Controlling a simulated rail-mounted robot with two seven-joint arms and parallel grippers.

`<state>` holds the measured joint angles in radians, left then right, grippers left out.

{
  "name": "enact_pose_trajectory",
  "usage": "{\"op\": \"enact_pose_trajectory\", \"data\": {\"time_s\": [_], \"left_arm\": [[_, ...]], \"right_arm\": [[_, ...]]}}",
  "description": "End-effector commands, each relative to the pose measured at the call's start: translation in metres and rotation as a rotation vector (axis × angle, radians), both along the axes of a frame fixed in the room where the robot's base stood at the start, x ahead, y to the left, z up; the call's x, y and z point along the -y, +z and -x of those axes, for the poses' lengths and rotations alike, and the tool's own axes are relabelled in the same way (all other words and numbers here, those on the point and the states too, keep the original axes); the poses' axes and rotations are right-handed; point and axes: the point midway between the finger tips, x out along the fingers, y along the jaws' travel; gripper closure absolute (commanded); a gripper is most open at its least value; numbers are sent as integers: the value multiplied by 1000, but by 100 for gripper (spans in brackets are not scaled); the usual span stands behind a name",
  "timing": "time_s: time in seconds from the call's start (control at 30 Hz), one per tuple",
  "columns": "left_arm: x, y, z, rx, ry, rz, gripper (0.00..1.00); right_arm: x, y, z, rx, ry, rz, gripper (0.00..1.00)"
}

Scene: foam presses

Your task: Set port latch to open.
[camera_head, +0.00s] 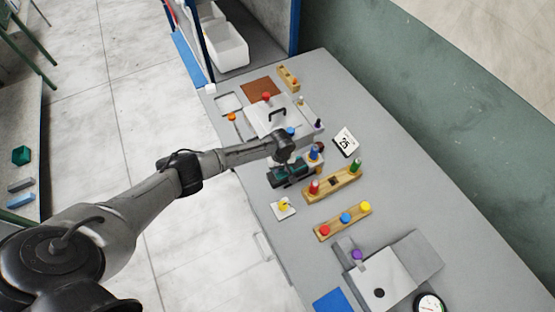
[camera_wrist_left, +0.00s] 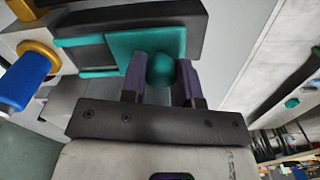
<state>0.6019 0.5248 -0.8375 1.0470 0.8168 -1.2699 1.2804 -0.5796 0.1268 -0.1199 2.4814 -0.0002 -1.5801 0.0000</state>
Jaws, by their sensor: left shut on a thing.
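The port latch shows as a teal sliding plate (camera_wrist_left: 135,44) between dark rails, with a round teal knob (camera_wrist_left: 161,69) on it. In the head view the latch is the dark and teal block (camera_head: 290,174) near the front edge of the bench. My left gripper (camera_wrist_left: 161,76) has its two purple-grey fingers on either side of the knob and is shut on it. In the head view the wrist of my left arm hides part of the latch and the fingertips. My right gripper does not show.
A gold-collared blue peg (camera_wrist_left: 30,80) stands close to the latch. Wooden racks with coloured pegs (camera_head: 333,187) lie to its right. A grey box with a black handle (camera_head: 270,117) stands behind it. A yellow knob on a white plate (camera_head: 283,207) is in front.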

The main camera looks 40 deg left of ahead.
Motion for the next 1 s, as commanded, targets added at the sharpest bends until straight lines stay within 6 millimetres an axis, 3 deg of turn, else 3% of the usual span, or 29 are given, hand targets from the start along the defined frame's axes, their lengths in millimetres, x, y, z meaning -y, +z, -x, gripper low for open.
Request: {"op": "enact_pose_trajectory", "data": {"time_s": [0.27,0.3,0.57,0.83,1.0], "left_arm": [[0,2,1,-5,-2,0,100],[0,2,1,-6,-2,1,70],[0,1,1,-4,-1,0,46],[0,3,0,-3,-1,0,46],[0,21,0,-2,0,1,46]], "right_arm": [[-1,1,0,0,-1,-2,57],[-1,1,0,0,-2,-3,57],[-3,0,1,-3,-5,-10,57],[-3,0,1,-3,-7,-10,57],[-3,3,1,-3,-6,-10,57]]}}
